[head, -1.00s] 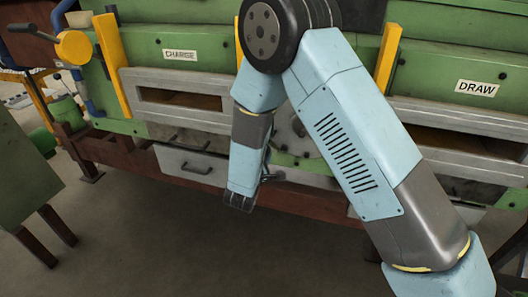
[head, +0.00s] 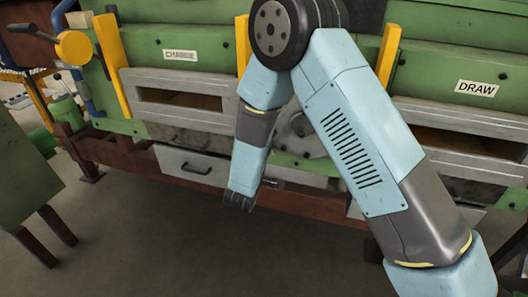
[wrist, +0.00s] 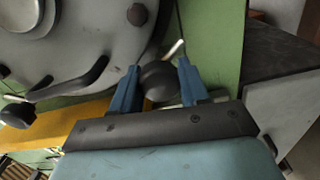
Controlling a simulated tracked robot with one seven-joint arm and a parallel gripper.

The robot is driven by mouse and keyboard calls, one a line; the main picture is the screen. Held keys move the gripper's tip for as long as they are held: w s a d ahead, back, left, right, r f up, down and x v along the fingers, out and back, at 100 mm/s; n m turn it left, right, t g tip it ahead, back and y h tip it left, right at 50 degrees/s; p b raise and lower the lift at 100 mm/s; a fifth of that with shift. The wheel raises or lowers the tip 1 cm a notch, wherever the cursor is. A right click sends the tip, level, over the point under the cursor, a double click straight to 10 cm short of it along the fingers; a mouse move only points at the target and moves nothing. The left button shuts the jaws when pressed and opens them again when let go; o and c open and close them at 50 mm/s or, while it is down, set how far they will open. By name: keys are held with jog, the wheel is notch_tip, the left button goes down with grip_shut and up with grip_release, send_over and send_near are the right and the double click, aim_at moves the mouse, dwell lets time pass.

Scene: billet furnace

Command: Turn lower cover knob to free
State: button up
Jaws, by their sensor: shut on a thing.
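In the wrist view, my gripper (wrist: 159,70) has its two blue fingers on either side of a dark round knob (wrist: 158,84), shut on it. The knob sits beside the rim of a large round grey cover (wrist: 60,45). A thin pale metal piece shows just past the knob. In the head view the round cover (head: 312,138) shows only partly past my arm, low on the green furnace front. Whether the held knob is the lower one I cannot tell.
In the head view, a grey drawer (head: 190,168) is left of my wrist, and the CHARGE opening (head: 180,99) is above. The floor in front is clear.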

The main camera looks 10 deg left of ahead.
jog(key=shift+s+d+f, duration=0.1)
jog(key=shift+f, duration=0.15)
jog(key=o, duration=1.1)
jog(key=shift+r, duration=0.15)
jog(key=shift+c, duration=0.2)
jog(key=s+a, duration=0.1)
jog(key=s, duration=1.2)
jog(key=shift+s, duration=0.3)
